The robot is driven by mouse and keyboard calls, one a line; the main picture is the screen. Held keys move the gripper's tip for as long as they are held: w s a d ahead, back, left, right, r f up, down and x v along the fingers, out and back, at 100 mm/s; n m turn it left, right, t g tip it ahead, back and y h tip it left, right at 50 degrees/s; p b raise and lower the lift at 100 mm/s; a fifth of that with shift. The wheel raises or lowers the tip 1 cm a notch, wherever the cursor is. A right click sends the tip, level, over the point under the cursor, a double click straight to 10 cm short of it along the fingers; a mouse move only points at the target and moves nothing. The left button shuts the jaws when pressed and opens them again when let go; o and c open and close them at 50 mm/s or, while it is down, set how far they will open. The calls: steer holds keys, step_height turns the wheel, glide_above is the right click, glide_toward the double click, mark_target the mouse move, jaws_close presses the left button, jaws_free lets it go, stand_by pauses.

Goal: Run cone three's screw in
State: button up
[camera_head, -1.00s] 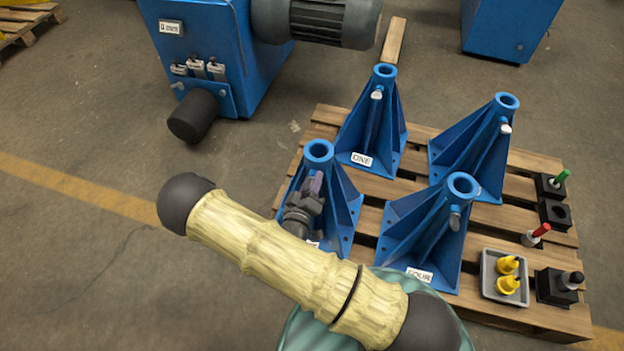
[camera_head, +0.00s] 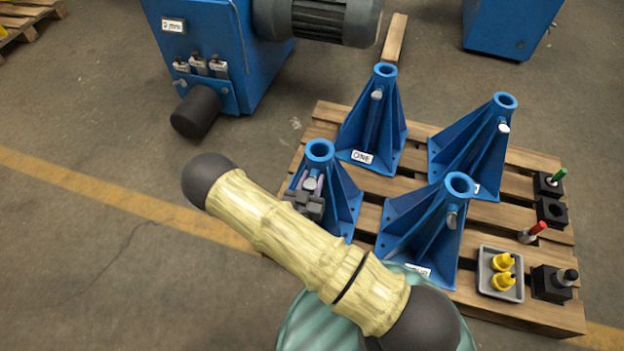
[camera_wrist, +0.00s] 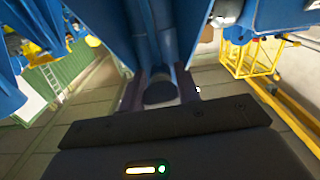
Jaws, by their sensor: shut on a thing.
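The front-left blue cone (camera_head: 341,200) stands upright on the pallet, its label hidden behind my arm; ONE, behind it, and FOUR, to its right, are other cones. A grey screw (camera_head: 310,184) sits on its side below the top ring. My gripper (camera_head: 311,188) is at that screw, its purplish fingers on either side of it, shut on it. In the wrist view the screw's dark round end (camera_wrist: 160,93) shows between the fingers, against the blue cone (camera_wrist: 150,35). How deep the screw sits cannot be told.
Cone ONE (camera_head: 370,125), cone FOUR (camera_head: 425,235) and a back-right cone (camera_head: 468,150) stand close by on the pallet (camera_head: 535,315). A grey tray (camera_head: 484,284) with yellow pieces and several black holders line its right side. A blue machine (camera_head: 222,55) stands at back left.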

steer(key=shift+s+f+m, duration=0.1)
steer(key=shift+m, duration=0.3)
steer(key=o, duration=1)
steer(key=p+v, duration=0.3)
steer(key=v, duration=1.4)
steer(key=shift+s+a, duration=0.1)
steer(key=shift+s, duration=0.05)
